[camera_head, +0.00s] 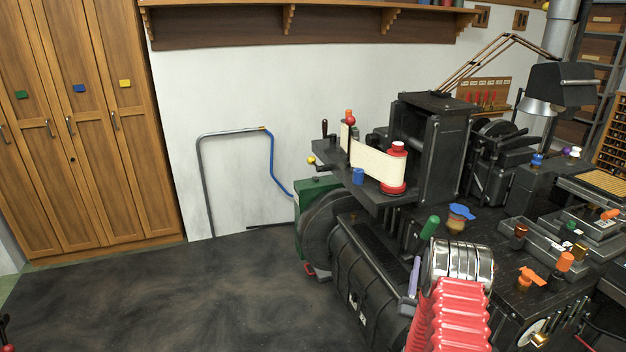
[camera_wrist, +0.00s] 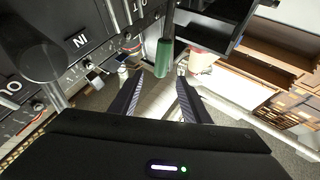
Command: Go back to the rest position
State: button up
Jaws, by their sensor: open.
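My gripper (camera_wrist: 160,77) shows in the wrist view with its two dark ribbed fingers spread apart and nothing between them. A green cylindrical handle (camera_wrist: 163,57) on a rod is just beyond the fingertips, near the gap between them; I cannot tell how far off it is. In the head view I cannot make out the gripper's fingers. A green handle (camera_head: 430,227) stands there on the black machine (camera_head: 390,215), but I cannot tell if it is the same one.
The wrist view shows a dark lettered panel (camera_wrist: 85,40) close on the left and wooden shelving (camera_wrist: 265,65) at right. In the head view, a paper roll (camera_head: 375,163) sits on the machine. Dark floor (camera_head: 180,295) is open at left, before wooden lockers (camera_head: 90,120).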

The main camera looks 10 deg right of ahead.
notch_tip(320, 180, down, 16)
jog(key=w+g+y, duration=0.1)
jog(key=g+y, duration=0.3)
jog(key=g, duration=0.3)
jog(key=s+a+f+n+g+y, duration=0.1)
jog(key=s+a+n+g+y, duration=0.1)
jog(key=s+a+g+y, duration=0.25)
jog(key=s+a+r+n+g+y, duration=0.1)
jog(key=s+a+r+n, duration=0.1)
jog(key=s+a+r, duration=0.7)
jog(key=s+a+r+n+g+y, duration=0.1)
jog(key=s+a+r+n, duration=0.1)
jog(key=s+a+r, duration=0.7)
jog(key=s+a+r+n+g+y, duration=0.1)
jog(key=s+a+r, duration=0.8)
jog(key=r, duration=0.9)
jog(key=shift+a+n+y, duration=0.45)
jog(key=shift+a+n, duration=0.35)
